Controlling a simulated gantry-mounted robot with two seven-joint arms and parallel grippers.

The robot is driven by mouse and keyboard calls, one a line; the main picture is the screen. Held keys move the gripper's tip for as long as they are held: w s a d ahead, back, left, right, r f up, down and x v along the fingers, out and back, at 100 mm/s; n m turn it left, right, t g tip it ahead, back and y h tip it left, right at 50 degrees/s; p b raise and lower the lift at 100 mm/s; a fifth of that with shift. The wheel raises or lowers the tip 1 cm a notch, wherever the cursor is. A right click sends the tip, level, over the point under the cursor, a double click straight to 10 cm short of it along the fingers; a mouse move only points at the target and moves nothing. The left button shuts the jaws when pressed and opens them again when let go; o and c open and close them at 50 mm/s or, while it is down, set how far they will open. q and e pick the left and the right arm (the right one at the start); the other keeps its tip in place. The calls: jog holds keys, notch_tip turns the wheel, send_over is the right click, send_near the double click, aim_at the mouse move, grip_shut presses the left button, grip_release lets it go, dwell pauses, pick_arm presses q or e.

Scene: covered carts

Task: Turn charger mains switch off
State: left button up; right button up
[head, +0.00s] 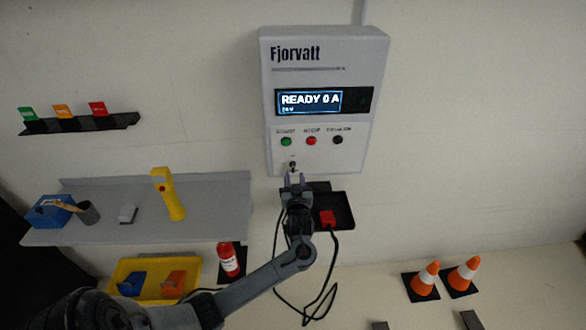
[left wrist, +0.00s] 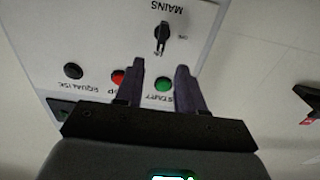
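The white charger (head: 325,95) hangs on the wall, its display reading "READY 0 A". Its black mains switch (head: 293,165) is at the lower left of the panel. In the left wrist view the picture is upside down, and the switch (left wrist: 162,38) shows under the word MAINS, its handle roughly vertical. Small position marks beside it are too small to read surely. My left gripper (head: 293,181) is just below the switch in the head view. In the left wrist view its fingers (left wrist: 160,65) are apart with nothing between them, short of the switch in the picture. My right gripper is out of view.
Green (head: 286,141), red (head: 311,141) and black (head: 338,140) buttons sit above the switch. A black tray (head: 343,204) with a red connector (head: 327,217) and hanging cable is below the charger. A grey shelf (head: 215,215) with tools is left; cones (head: 425,277) stand lower right.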

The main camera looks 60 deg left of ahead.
aim_at(293, 165)
pick_arm(q)
jog(key=shift+x, duration=3.6)
jog(key=shift+f, duration=0.1)
grip_shut()
